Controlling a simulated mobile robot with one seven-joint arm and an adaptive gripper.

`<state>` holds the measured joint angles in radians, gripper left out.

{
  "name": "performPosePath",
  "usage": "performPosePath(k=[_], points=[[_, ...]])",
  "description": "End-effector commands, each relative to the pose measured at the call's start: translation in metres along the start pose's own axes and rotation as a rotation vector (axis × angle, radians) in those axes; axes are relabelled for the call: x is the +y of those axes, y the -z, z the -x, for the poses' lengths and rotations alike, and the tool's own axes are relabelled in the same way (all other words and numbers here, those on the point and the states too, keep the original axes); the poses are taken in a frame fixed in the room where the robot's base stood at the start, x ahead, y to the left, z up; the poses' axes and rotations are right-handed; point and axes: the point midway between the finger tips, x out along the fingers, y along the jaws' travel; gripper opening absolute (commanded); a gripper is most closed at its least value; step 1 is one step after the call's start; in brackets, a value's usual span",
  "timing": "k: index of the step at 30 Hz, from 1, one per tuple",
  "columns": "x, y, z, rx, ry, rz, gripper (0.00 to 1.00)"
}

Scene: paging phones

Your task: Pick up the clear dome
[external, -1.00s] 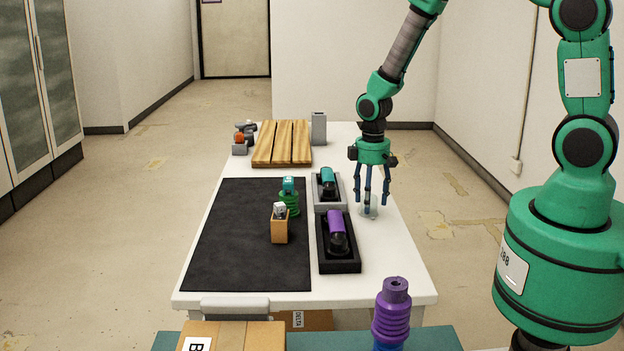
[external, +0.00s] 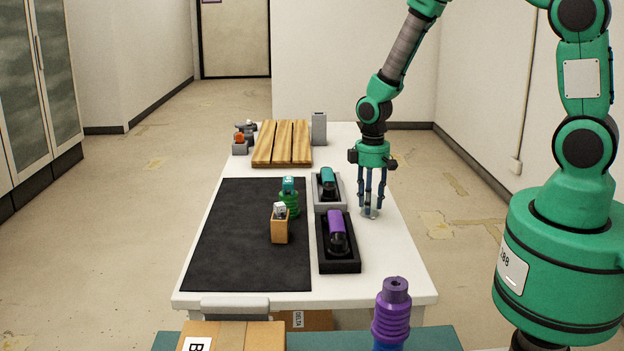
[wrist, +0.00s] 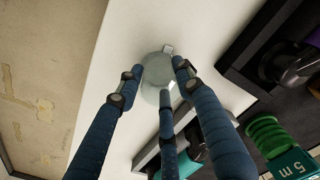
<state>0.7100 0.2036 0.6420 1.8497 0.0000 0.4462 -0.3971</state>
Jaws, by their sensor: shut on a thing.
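The clear dome (external: 370,212) is a small see-through piece on the white table, right of the phones. In the wrist view the dome (wrist: 157,70) looks pale and round, with a small tab at its rim. My gripper (external: 371,209) points straight down over it, and its three blue fingers are closed around the dome. The wrist view shows my gripper (wrist: 155,84) with its fingertips against the dome's sides. The dome appears to be still at table level. Part of it is hidden by the fingers.
Left of my gripper are a teal phone in a grey cradle (external: 342,201) and a purple phone in a black cradle (external: 353,264). A black mat (external: 235,240) holds a green coiled piece (external: 290,205) and a wooden block (external: 280,230). A slatted wooden board (external: 283,145) lies behind.

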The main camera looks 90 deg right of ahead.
Motion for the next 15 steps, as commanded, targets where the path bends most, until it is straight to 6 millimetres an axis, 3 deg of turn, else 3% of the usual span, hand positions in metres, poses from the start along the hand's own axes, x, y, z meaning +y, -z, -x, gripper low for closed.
performPosePath(k=[8,15], points=[[0.000,0.000,0.001,0.000,0.000,0.000,0.10],[0.000,0.001,0.016,0.002,-0.001,0.000,0.10]])
